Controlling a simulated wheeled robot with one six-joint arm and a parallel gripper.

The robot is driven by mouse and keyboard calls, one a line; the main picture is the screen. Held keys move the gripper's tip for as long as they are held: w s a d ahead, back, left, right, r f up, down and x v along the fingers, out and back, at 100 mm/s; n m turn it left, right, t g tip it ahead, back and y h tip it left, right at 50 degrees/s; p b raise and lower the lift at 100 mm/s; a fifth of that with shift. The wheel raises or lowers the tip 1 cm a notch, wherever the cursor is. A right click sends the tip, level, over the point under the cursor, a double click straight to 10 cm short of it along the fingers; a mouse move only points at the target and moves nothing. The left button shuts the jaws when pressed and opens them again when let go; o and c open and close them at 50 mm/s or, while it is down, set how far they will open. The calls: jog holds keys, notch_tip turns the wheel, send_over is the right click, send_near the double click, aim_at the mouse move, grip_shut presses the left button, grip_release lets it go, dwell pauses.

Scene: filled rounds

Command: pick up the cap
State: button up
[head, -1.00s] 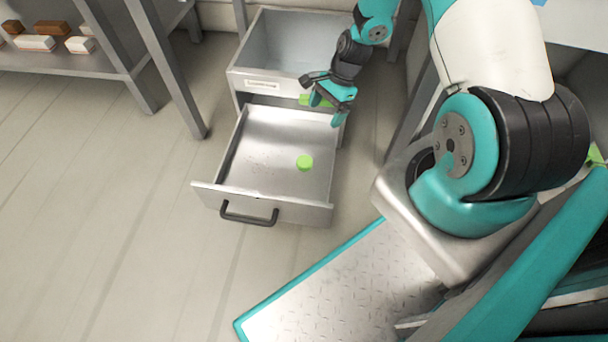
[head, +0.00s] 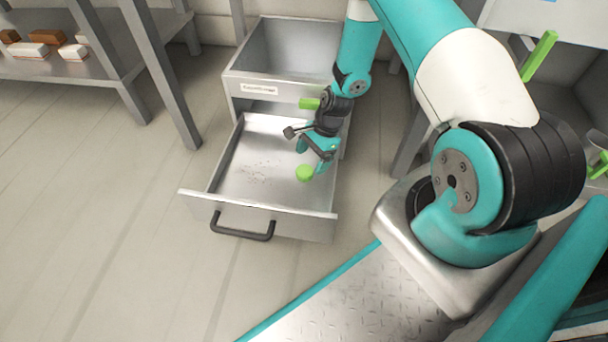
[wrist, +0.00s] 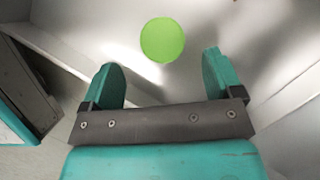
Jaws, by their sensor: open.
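The cap is a bright green round piece (head: 304,173) in the open lower drawer (head: 240,190), toward its right side. In the wrist view the cap (wrist: 162,40) lies ahead of the fingertips, roughly midway between them sideways. My gripper (head: 312,160) is over the drawer, close to the cap in the head view. In the wrist view my gripper (wrist: 163,82) has its two teal fingers wide apart with nothing between them. The exact height of the fingers above the cap cannot be told.
An upper drawer (head: 290,45) above is open and looks empty. Another green piece (head: 309,104) shows behind my gripper near the drawer's back. The drawer's walls rise around the cap. A shelf with several small boxes (head: 25,50) stands at left; the floor (head: 90,220) there is clear.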

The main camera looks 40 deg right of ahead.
aim_at(304, 170)
jog(key=b+x, duration=0.3)
jog(key=x, duration=0.1)
jog(key=shift+w+a+f+b, duration=0.15)
jog(key=shift+a+f+b, duration=0.05)
jog(key=shift+f+b, duration=0.1)
jog(key=shift+r, duration=0.15)
jog(key=shift+c, duration=0.5)
jog(key=c, duration=0.9)
